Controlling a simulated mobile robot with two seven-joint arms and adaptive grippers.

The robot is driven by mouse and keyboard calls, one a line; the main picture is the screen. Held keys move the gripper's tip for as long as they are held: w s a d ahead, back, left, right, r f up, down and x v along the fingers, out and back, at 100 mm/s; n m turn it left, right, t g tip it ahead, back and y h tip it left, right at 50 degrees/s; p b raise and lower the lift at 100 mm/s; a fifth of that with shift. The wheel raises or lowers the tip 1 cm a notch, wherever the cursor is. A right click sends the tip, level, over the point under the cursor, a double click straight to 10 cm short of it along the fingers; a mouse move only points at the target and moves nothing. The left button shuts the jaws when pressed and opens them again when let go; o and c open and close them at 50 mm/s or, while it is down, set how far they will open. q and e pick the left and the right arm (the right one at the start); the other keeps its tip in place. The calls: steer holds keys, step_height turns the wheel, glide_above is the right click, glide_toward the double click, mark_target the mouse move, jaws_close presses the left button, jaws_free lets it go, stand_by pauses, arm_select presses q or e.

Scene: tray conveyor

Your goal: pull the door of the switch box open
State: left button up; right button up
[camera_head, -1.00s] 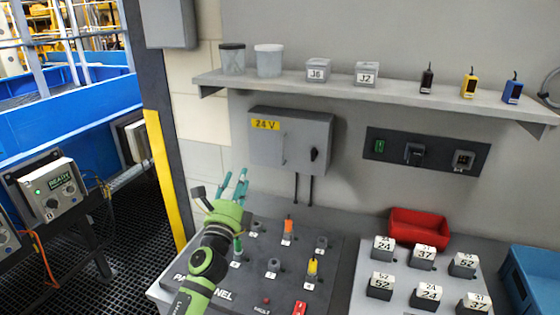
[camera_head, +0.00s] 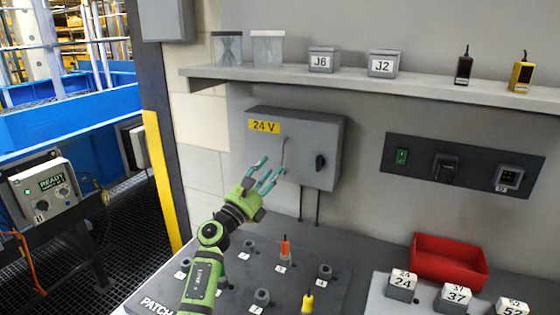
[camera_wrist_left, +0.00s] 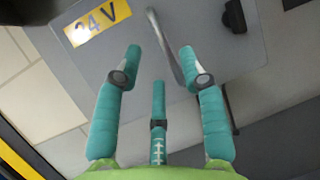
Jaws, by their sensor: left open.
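The grey switch box (camera_head: 310,128) hangs on the wall below the shelf, its door shut. It bears a yellow "24 V" label (camera_head: 264,126), a thin upright bar handle (camera_head: 285,156) and a black knob (camera_head: 320,162) at the right. My left gripper (camera_head: 266,170) is in front of the door's lower left, close to the handle. In the left wrist view the handle (camera_wrist_left: 165,48) runs between the spread teal fingers (camera_wrist_left: 160,75), beyond their tips; the label (camera_wrist_left: 97,21) is at upper left. The gripper is open and empty. I cannot tell whether a fingertip touches the door. My right gripper is not in view.
The shelf (camera_head: 350,85) with jars and small boxes runs above the box. A panel with pegs (camera_head: 240,285) lies below. A red bin (camera_head: 448,262) and numbered blocks stand at the right. A socket panel (camera_head: 460,168) is on the wall.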

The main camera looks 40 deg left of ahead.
mark_target(278, 160)
arm_select(q)
steer(key=p+x, duration=0.1)
steer(key=x, duration=0.4)
steer(key=shift+w, duration=0.15)
steer(key=shift+f, duration=0.1)
jaws_close()
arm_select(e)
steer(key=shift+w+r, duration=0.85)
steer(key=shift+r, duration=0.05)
